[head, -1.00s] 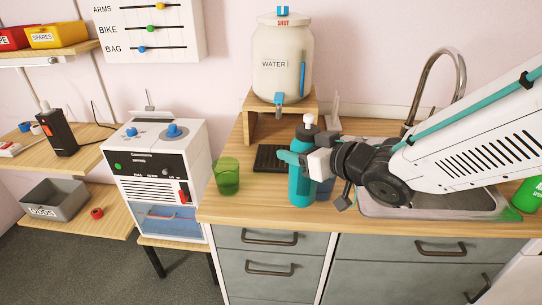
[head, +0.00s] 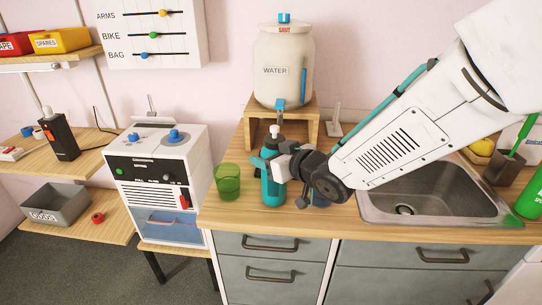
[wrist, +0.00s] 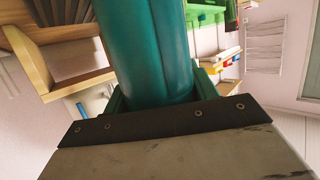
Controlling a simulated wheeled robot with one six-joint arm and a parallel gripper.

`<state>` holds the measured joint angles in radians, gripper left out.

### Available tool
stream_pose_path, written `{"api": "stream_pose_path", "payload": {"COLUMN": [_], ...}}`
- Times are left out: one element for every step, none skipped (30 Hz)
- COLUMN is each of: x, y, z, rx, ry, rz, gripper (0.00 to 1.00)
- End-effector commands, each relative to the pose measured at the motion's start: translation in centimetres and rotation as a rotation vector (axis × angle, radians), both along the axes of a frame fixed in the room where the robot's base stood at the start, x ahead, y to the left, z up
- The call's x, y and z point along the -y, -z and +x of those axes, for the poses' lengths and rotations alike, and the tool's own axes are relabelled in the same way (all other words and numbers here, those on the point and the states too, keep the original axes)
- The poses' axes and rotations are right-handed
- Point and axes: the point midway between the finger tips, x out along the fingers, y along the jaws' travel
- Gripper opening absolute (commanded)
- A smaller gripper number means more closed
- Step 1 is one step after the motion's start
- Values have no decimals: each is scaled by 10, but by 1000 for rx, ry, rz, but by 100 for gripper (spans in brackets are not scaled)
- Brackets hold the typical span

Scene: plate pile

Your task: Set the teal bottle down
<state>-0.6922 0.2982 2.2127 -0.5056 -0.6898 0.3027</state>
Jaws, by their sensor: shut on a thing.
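The teal bottle (head: 273,188) has a white cap and stands upright at the counter's front, below the water jar. My gripper (head: 270,164) is shut around its upper body from the right. In the wrist view the teal bottle (wrist: 150,45) fills the space between the green fingers. The bottle's base appears at the level of the wooden counter (head: 240,213), but I cannot tell whether it touches. My gripper hides part of the bottle's side.
A green cup (head: 227,183) stands close on the bottle's left. The water jar (head: 283,70) stands on a wooden stand (head: 309,123) behind. The sink (head: 430,195) lies to the right.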

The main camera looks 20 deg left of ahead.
Motion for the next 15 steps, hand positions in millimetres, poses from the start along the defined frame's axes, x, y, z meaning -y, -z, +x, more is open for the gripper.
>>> {"api": "stream_pose_path", "payload": {"x": [0, 0, 0, 0, 0, 0, 0, 0, 0, 0, 0, 0, 0, 0, 0], "y": [0, 0, 1, 2, 3, 4, 3, 3, 3, 3, 3, 3, 3, 3, 3], "z": [0, 0, 0, 0, 0, 0, 0, 0, 0, 0, 0, 0, 0, 0, 0], "rx": [1, 0, 0, -1, -1, -1, -1, -1, -1, -1, -1, -1, -1, -1, -1], "ry": [0, 0, 0, 0, 0, 0, 0, 0, 0, 0, 0, 0, 0, 0, 0], "rz": [1, 0, 0, 0, 0, 0, 0, 0, 0, 0, 0, 0, 0, 0, 0], "gripper": [30, 30, 30, 30, 30, 63, 72, 80, 80, 80, 80, 80, 80, 80, 80]}}
